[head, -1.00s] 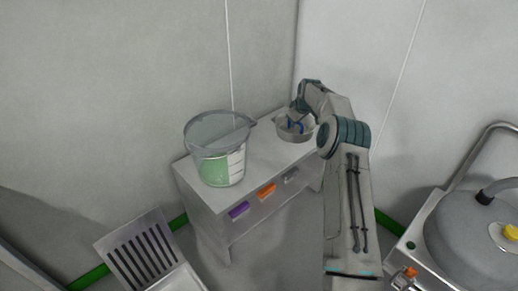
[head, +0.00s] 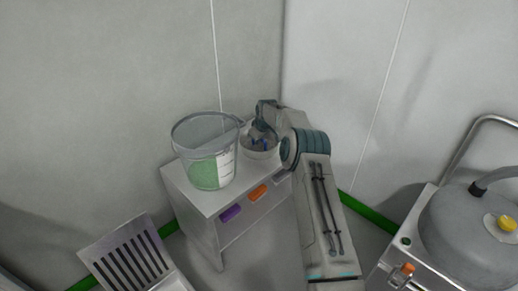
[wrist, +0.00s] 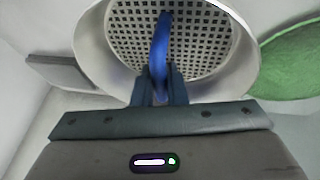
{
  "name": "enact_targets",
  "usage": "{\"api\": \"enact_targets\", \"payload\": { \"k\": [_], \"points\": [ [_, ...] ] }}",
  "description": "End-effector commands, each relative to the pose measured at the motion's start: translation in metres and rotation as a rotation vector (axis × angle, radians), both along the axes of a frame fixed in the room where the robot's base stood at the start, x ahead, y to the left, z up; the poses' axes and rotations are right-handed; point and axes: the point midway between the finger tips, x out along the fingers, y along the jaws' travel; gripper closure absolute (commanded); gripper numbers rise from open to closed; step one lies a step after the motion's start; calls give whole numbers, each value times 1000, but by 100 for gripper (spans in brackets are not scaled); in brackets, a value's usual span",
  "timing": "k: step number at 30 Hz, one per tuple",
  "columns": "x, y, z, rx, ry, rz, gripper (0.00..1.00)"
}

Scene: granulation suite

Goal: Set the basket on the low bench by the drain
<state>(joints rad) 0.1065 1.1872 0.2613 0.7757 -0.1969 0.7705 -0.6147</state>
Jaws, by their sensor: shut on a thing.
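The basket (head: 259,147) is a small round pale metal bowl with a blue handle. In the wrist view its perforated bottom (wrist: 200,45) fills the top middle. My gripper (head: 259,132) is shut on the blue handle (wrist: 160,50), with its fingers (wrist: 160,92) below the basket's centre in the wrist view. The basket is over the right part of a grey stand (head: 205,197), close to the bucket; I cannot tell whether it touches the top. A slotted grey panel (head: 128,262) shows at lower left; I cannot tell whether it is the low bench.
A clear bucket (head: 207,150) with green contents stands on the stand, left of the basket. Purple (head: 231,213) and orange (head: 257,193) labels mark the stand's front. A large grey domed vessel (head: 475,235) is at right. Walls close off the back.

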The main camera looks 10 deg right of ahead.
Motion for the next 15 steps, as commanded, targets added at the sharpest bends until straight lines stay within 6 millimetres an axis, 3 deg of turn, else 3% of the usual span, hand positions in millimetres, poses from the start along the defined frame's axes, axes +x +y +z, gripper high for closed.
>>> {"api": "enact_targets", "payload": {
  "k": [9,15],
  "points": [
    [0,1,-38,0,0,-1,100],
    [0,1,-39,0,-1,0,100]
  ]
}}
